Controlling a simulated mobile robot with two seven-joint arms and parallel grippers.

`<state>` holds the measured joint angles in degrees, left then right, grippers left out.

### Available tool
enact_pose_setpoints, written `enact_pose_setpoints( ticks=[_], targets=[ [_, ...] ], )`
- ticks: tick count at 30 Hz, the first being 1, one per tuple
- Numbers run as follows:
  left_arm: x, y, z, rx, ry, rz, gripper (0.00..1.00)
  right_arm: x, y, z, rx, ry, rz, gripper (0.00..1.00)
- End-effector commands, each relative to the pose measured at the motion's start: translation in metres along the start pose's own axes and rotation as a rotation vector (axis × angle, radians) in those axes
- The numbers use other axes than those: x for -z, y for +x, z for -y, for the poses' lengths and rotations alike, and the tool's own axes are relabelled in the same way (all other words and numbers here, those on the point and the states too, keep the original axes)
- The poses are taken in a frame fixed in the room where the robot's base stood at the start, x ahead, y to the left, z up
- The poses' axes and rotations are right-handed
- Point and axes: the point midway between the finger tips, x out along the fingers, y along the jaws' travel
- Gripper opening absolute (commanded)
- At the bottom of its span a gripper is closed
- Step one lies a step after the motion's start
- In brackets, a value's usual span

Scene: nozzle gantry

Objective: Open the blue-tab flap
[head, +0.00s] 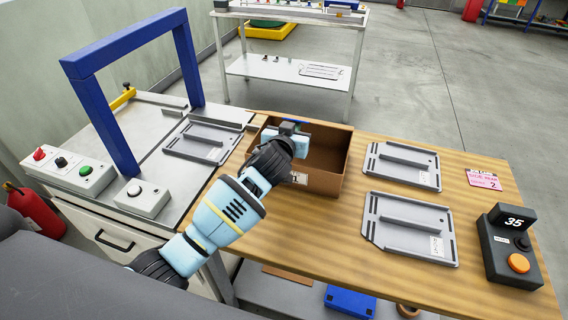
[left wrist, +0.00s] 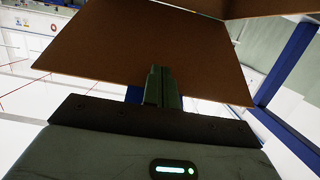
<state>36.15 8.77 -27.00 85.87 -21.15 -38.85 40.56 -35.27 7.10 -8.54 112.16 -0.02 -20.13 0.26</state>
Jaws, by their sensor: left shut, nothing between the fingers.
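A brown cardboard box (head: 323,183) stands on the wooden table, its interior partly visible from above. My left gripper (head: 289,126) is over the left part of the box, with its fingers shut and empty. A small blue piece, likely the blue tab (head: 296,121), shows just behind the gripper. In the left wrist view the shut fingers (left wrist: 155,85) point at a brown cardboard panel (left wrist: 150,45), likely the flap. A blue bit shows at the left of the fingers. I cannot tell whether they touch the panel. My gripper hides much of the box's left side.
A blue gantry frame (head: 98,112) stands left over a grey bench with a button box (head: 82,173). Grey trays (head: 412,240) lie right of the box. A black device with an orange button (head: 512,246) stands at the right edge. A pink card (head: 484,180) lies nearby.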

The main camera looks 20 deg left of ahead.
Motion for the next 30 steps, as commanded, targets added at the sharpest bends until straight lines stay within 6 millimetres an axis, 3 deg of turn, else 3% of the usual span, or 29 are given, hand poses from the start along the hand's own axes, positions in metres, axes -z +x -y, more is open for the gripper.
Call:
enact_pose_setpoints(
  ticks=[16, 30],
  targets=[
    [0.007, 0.003, 0.000, 0.000, -0.001, 0.000, 0.00, 0.001, 0.000, 0.000, 0.000, 0.001, -0.002, 0.36],
    [0.026, 0.022, 0.000, 0.000, 0.000, 0.001, 0.00, -0.001, 0.000, 0.001, 0.001, 0.002, 0.002, 0.36]
  ],
)
